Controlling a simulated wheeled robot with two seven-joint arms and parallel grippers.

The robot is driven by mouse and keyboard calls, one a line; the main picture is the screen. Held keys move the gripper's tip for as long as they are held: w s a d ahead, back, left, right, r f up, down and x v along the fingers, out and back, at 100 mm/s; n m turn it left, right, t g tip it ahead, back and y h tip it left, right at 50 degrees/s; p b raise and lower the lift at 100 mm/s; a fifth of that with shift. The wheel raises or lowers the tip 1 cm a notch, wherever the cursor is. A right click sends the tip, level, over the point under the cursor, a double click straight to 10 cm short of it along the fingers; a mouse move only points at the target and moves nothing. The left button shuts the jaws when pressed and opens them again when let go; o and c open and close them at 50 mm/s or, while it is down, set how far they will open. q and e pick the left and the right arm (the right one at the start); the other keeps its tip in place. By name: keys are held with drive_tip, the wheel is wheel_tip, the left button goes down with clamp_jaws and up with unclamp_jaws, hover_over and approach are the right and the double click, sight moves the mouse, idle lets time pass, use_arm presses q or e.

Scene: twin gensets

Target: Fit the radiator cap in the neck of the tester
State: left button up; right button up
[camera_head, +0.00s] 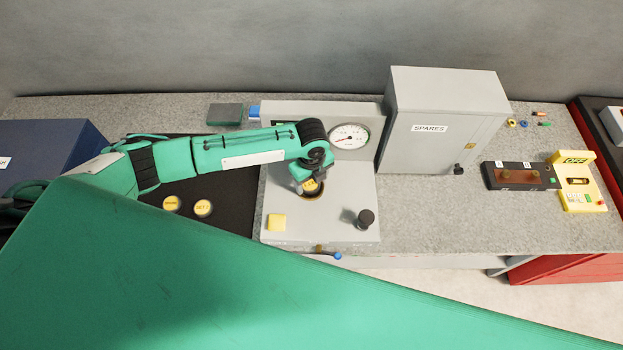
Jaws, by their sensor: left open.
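The tester (325,222) is a light grey unit with a round dial gauge (349,136) on its upright back. Its neck (312,194) shows as a dark round ring in the sloping top. A cap with a yellow top (312,186) sits at the neck, partly hidden by my left gripper; I cannot tell how deep it sits. My left gripper (307,183) is open, pointing down right over this cap. Two other yellow-topped caps (171,203) (203,208) lie on the black mat (232,217) left of the tester. My right gripper is not in view.
A yellow square (277,222) and a black knob (365,218) are on the tester's front. A grey SPARES cabinet (445,125) stands to its right. A black block (520,176) and a yellow device (577,183) lie farther right. Counter between is clear.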

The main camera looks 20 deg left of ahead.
sight(310, 183)
use_arm(q)
drive_tip(key=shift+s+a+f, duration=0.3)
drive_tip(key=shift+s+f, duration=0.3)
drive_tip(key=shift+f, duration=0.05)
drive_tip(key=shift+w+r, duration=0.15)
drive_tip(key=shift+r, duration=0.4)
wheel_tip(310, 183, up, 12)
drive_tip(key=b, duration=0.3)
drive_tip(key=shift+w+r, duration=0.15)
drive_tip(key=shift+r, duration=0.1)
